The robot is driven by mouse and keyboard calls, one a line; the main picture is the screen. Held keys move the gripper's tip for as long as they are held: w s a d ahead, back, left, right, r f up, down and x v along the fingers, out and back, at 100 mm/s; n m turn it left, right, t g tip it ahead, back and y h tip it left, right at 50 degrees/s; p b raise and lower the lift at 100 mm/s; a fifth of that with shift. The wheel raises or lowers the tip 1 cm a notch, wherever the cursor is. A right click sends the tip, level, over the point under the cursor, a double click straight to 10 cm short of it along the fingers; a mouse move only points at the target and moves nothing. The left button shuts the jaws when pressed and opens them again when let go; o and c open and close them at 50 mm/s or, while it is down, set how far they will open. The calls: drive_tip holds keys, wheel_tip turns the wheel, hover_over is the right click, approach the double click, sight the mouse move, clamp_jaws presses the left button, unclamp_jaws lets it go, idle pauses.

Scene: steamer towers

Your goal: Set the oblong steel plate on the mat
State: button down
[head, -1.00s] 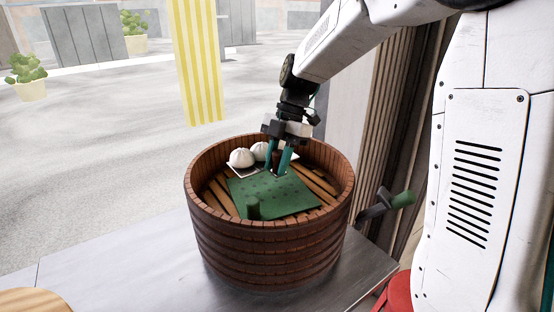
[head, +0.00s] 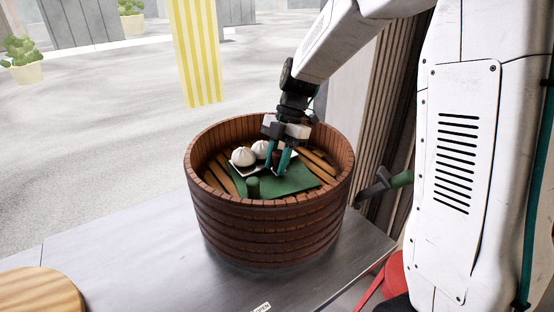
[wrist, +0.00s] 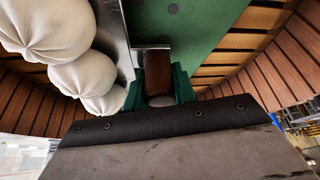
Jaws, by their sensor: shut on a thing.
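The oblong steel plate (wrist: 116,42) carries several white buns (wrist: 85,72) in the wrist view. In the head view the plate (head: 242,171) is inside the steamer, over the far left part of the green mat (head: 294,181). The mat also shows in the wrist view (wrist: 190,22), beside and partly behind the plate. My gripper (head: 278,170) is shut on a brown grip (wrist: 158,72) at the plate's edge, seen between the teal fingers. I cannot tell whether the plate touches the mat.
The round brown steamer (head: 270,230) surrounds the mat with a high wall. Wooden slats (head: 318,164) show around the mat. The steel counter (head: 130,262) holds a round wooden board (head: 40,290).

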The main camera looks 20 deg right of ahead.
drive_tip(key=shift+f, duration=0.35)
idle(0.3)
drive_tip(key=c, duration=1.4)
unclamp_jaws()
drive_tip(key=shift+o, duration=0.2)
drive_tip(key=shift+s, duration=0.15)
drive_tip(key=shift+d+r, duration=0.1)
drive_tip(key=w+v, duration=0.1)
drive_tip(key=v, duration=0.5)
drive_tip(key=shift+w+a+r, duration=0.2)
idle(0.5)
drive_tip(key=o, duration=0.5)
